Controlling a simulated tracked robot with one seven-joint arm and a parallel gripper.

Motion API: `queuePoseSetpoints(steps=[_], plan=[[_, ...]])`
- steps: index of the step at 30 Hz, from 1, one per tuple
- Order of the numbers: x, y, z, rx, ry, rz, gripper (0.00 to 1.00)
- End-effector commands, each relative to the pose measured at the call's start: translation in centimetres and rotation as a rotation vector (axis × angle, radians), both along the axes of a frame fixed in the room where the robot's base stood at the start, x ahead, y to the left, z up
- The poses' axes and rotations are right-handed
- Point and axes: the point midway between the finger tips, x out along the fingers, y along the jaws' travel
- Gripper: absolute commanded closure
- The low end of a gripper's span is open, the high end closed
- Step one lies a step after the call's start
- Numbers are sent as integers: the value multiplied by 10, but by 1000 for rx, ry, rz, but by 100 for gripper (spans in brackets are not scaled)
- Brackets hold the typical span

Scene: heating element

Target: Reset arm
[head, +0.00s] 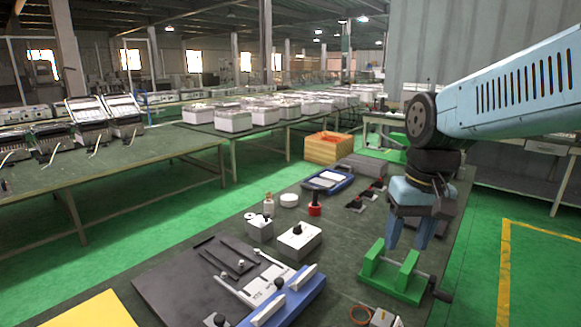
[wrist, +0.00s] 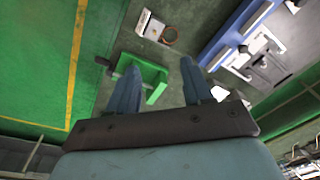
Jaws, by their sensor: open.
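My gripper (head: 408,232) hangs at the lower end of my blue arm in the head view, pointing down at the right side of the dark workbench. Its two blue fingers are apart with nothing between them. It is above and just behind a green vise-like clamp (head: 393,274). In the wrist view my gripper (wrist: 160,85) shows its two fingers spread, and part of the green clamp (wrist: 150,78) shows between and beyond them. I cannot tell the exact gap between the fingers and the clamp.
On the workbench (head: 200,255) stand a blue-edged fixture (head: 290,305), white boxes (head: 299,240), a red-based part (head: 314,205), a blue tray (head: 328,181) and an orange crate (head: 328,148). A round copper-coloured part (head: 360,314) lies near the front. Green floor (head: 530,255) is open at right.

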Motion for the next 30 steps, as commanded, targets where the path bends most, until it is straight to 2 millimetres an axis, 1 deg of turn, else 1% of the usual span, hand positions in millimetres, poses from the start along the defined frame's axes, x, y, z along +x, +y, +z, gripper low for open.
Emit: queuePoseSetpoints(steps=[9,15,20,30], plan=[[-16,-18,23,-23,-245,-22,50],[-23,-25,33,-39,-359,-30,50],[-26,-28,37,-46,-400,-32,50],[-26,-28,37,-46,-405,-33,50]])
